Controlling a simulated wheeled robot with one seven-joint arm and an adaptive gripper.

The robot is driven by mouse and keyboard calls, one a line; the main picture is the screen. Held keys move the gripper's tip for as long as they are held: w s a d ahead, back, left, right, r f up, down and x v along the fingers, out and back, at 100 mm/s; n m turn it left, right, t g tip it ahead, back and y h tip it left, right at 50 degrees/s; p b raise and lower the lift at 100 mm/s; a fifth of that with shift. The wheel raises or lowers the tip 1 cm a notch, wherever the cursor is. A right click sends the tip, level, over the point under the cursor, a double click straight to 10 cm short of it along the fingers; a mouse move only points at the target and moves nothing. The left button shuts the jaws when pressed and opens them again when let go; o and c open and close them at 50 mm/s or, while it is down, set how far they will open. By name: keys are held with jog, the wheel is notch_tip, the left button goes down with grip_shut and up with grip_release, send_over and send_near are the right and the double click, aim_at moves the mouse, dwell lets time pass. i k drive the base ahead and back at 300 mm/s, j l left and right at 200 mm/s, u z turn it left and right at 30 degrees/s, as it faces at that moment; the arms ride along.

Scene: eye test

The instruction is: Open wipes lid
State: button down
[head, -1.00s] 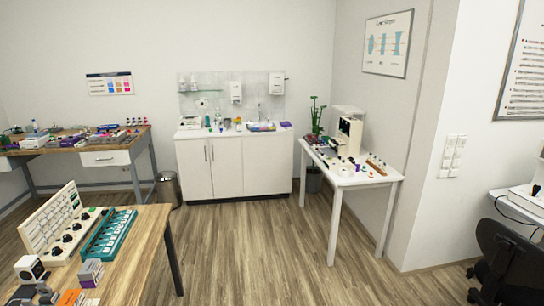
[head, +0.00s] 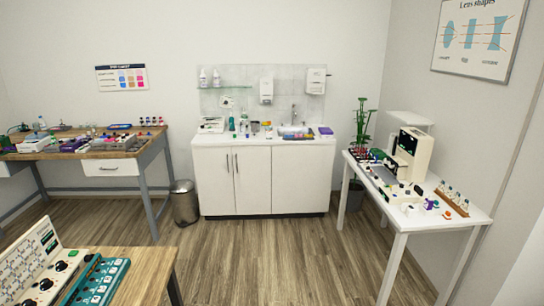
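My gripper is not in view. I cannot make out a wipes container or its lid for sure at this distance. The white counter (head: 264,142) at the back holds small items: a white box-like thing (head: 212,125) at the left, bottles (head: 244,122), a dark short cylinder (head: 254,127), a tray with blue contents (head: 294,132) and a purple box (head: 326,131) at the right. Whether any of these is the wipes pack, or whether a lid is open, I cannot tell.
A wooden workbench (head: 70,153) stands left and a white table (head: 425,214) right, both with small items. A wooden table (head: 150,262) with panels is at the front left. A bin (head: 184,204) stands beside the cabinet (head: 264,180). The middle floor (head: 280,260) is clear.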

aim_at(323, 130)
jog(key=i, duration=2.85)
jog(key=i+z, duration=0.15)
jog(key=i, duration=0.55)
jog(key=i+j, duration=0.2)
jog(key=i, duration=0.5)
jog(key=i+j+z, duration=0.1)
jog(key=i+z, duration=0.15)
jog(key=i, duration=0.2)
jog(key=i+j+z, duration=0.15)
jog(key=i+z, duration=0.15)
jog(key=i, duration=0.1)
